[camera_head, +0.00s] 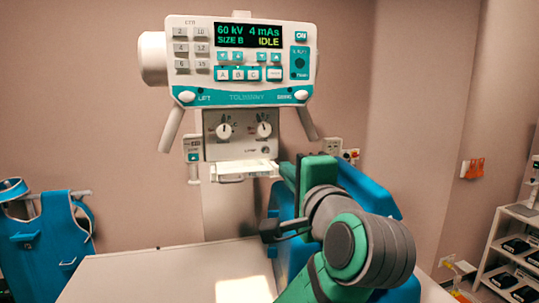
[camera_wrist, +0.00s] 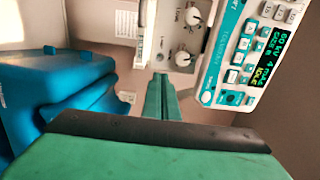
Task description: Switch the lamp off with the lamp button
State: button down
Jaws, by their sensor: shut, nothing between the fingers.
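The collimator box (camera_head: 240,137) hangs under the control head and bears two round knobs. Its lamp label and what looks like the small lamp button (camera_head: 266,150) are low on its front. A bright rectangle of light (camera_head: 244,291) lies on the table, so the lamp looks lit. In the wrist view the collimator (camera_wrist: 178,40) is just beyond my fingertips. My gripper (camera_wrist: 162,78) is shut and empty, with its green fingers together, pointing at the collimator's lower part. In the head view my gripper is right of the collimator, partly hidden by my arm. I cannot tell any contact.
The control head (camera_head: 240,60) reads 60 kV, 4 mAs, IDLE; in the wrist view it (camera_wrist: 245,55) is close on the right. A blue padded thing (camera_head: 372,190) stands behind my arm. A blue apron (camera_head: 45,240) hangs left. The table (camera_head: 150,275) looks bare.

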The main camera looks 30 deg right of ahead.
aim_at(266, 150)
jog(key=x, duration=1.4)
jog(key=shift+w+a, duration=0.1)
jog(key=shift+a, duration=0.1)
jog(key=shift+d, duration=0.15)
